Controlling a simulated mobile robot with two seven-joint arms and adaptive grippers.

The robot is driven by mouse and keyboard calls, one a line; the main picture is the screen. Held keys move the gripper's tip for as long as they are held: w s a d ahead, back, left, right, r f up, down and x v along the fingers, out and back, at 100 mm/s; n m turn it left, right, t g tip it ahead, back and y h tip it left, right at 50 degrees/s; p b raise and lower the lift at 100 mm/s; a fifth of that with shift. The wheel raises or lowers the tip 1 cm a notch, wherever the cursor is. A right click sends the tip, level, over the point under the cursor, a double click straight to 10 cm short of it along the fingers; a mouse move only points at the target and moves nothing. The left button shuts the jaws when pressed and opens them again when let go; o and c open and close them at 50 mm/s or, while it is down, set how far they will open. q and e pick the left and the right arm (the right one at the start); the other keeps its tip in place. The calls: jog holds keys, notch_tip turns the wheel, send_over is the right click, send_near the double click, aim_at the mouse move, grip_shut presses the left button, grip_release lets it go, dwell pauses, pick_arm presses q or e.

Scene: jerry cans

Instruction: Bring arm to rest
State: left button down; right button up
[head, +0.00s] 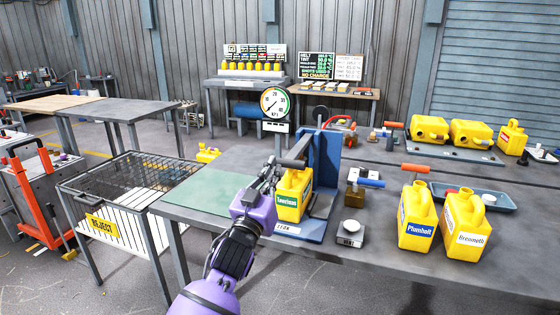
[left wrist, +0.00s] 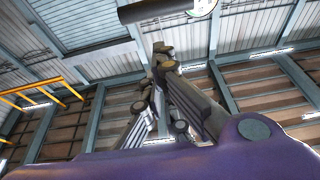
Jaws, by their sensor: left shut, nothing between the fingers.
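My left arm comes in from the bottom of the head view, and its gripper (head: 268,174) is just left of a yellow jerry can (head: 291,195) standing in a blue fixture (head: 326,165). The gripper is shut and empty, pointing upward. I cannot tell whether it touches the can. In the left wrist view the shut fingers (left wrist: 160,55) point up at the ceiling, with a dark bar (left wrist: 155,11) across the top. My right gripper is not in view.
Two yellow cans, Plumholt (head: 417,217) and Brenmoth (head: 465,226), stand on the table at right. A dial gauge (head: 275,104) rises behind the fixture. A wire reject cage (head: 120,195) stands left. The green mat (head: 205,192) is clear.

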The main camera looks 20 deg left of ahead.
pick_arm(q)
jog(key=shift+v, duration=0.8)
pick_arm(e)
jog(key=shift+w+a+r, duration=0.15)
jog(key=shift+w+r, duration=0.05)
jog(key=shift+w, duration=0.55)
pick_arm(q)
jog(key=shift+d, duration=0.1)
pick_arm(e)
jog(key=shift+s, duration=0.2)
